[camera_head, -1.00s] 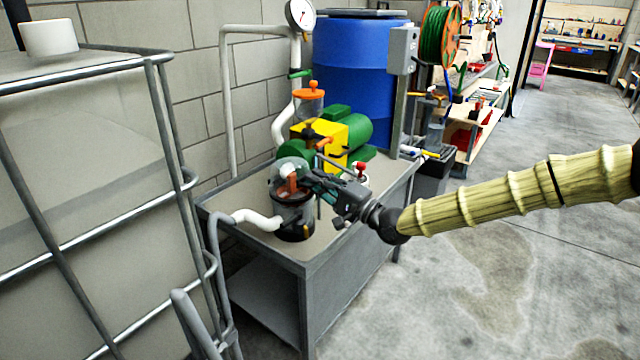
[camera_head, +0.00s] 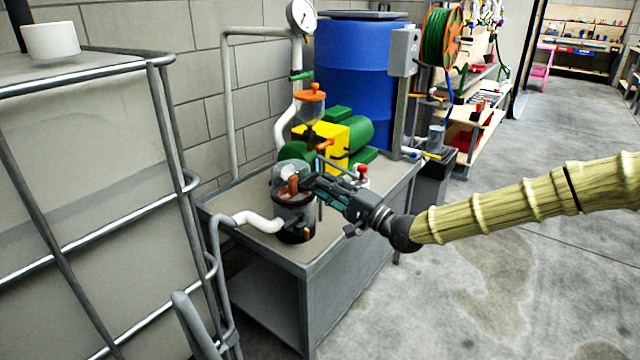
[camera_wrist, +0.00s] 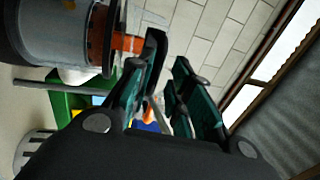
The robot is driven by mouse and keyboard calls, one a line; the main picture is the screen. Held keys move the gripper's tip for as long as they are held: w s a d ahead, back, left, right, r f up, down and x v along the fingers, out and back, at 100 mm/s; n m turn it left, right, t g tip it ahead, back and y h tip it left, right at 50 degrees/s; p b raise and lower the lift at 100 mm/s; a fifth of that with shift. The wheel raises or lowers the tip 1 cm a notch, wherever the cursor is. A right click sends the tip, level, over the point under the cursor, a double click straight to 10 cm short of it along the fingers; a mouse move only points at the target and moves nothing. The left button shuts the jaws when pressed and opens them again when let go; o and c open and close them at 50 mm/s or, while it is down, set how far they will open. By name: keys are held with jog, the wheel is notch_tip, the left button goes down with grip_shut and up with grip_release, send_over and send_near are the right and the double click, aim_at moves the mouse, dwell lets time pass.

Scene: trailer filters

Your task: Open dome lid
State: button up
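The filter canister (camera_head: 294,218) stands on the grey table, with a dark base and clear body. Its clear dome lid (camera_head: 288,170) is at the top and looks tilted up toward the back, though its exact angle is hard to tell. An orange-brown handle (camera_head: 292,186) shows at the canister's top; an orange part (camera_wrist: 127,43) also shows past the canister's black rim in the wrist view. My gripper (camera_head: 310,182) is just right of the canister top. In the wrist view its fingers (camera_wrist: 168,65) stand apart with a gap between them. The orange part lies beside the left finger, outside the gap; contact is unclear.
A yellow and green pump (camera_head: 325,138) stands behind the canister, with a red knob (camera_head: 362,170) to the right. A white pipe (camera_head: 255,219) joins the canister's left side. A caged tank (camera_head: 90,190) is at left. The floor at right is clear.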

jog(key=v, duration=0.9)
jog(key=shift+d, duration=0.1)
